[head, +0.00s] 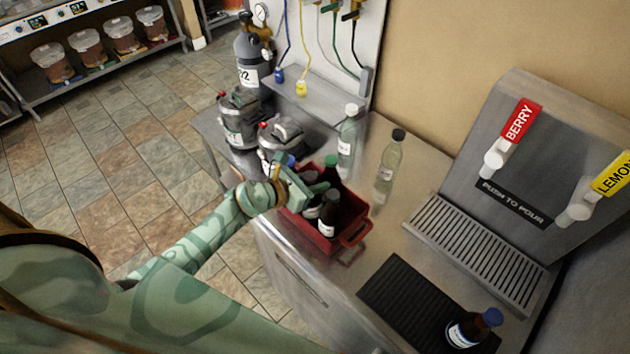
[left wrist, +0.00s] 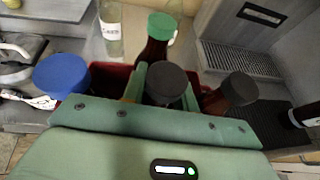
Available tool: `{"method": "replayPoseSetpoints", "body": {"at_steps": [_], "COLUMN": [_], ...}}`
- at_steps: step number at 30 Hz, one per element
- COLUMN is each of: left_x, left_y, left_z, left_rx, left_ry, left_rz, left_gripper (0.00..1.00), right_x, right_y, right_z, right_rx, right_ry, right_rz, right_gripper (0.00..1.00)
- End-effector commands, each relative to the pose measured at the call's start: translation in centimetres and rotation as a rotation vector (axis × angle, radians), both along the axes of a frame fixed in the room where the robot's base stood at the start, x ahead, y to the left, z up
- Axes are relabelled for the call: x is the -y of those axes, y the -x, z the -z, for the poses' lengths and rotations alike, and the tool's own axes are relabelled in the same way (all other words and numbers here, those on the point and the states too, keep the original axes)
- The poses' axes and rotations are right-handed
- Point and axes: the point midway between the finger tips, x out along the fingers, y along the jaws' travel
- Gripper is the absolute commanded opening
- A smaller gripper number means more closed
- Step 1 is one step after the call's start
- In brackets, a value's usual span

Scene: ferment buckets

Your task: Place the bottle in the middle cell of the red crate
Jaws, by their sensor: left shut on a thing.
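My left gripper (head: 312,187) is over the red crate (head: 356,231), shut on a dark-capped bottle (left wrist: 165,82) near its cap. In the head view the gripper hides this bottle's top, and its body (head: 312,210) shows below, between other bottles in the crate. I cannot tell whether its base touches the crate floor. A brown bottle with a black cap (head: 328,214) stands on its near side. A green-capped bottle (head: 333,167) is behind it, and a blue-capped bottle (left wrist: 62,76) is at left in the wrist view. My right gripper is not in view.
Two clear bottles, one white-capped (head: 347,140) and one black-capped (head: 388,165), stand behind the crate on the counter. Grey kegs (head: 240,122) are at its left. A blue-capped bottle (head: 472,330) stands on the black mat (head: 410,300), near the dispenser (head: 510,170).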

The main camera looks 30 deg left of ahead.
Motion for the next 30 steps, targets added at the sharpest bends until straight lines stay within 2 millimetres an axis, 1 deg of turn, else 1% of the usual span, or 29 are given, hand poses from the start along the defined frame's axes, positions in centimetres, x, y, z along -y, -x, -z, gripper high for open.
{"method": "replayPoseSetpoints", "body": {"at_steps": [1,2,3,4,11,14,17,24,27,30], "left_x": [0.0,0.0,0.0,0.0,0.0,0.0,-0.7,-3.0,-3.8,-4.5], "left_y": [-0.1,0.0,0.0,0.0,0.0,0.1,1.3,6.0,7.7,9.0], "left_z": [0.2,0.2,0.1,0.1,0.1,-0.4,-0.7,-2.9,-3.7,-4.2], "left_rx": [0.002,0.000,0.000,0.000,0.000,0.000,-0.003,-0.003,-0.003,-0.003], "left_ry": [0.000,0.000,0.000,0.000,0.001,0.001,-0.002,-0.002,-0.001,-0.001], "left_rz": [-0.001,0.000,0.000,0.000,0.000,0.000,-0.001,0.001,0.002,0.000], "left_gripper": [0.00,0.37,0.48,0.51,0.51,0.51,0.51,0.51,0.51,0.51], "right_x": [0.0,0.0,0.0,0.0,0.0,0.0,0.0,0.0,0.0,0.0], "right_y": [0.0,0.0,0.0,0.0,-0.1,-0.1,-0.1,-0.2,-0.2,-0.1], "right_z": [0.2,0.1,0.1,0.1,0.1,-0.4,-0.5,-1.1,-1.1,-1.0], "right_rx": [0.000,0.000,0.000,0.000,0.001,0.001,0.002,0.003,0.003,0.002], "right_ry": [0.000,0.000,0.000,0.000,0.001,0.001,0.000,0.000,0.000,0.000], "right_rz": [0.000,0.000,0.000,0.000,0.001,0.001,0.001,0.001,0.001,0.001], "right_gripper": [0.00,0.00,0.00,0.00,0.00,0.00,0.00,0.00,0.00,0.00]}}
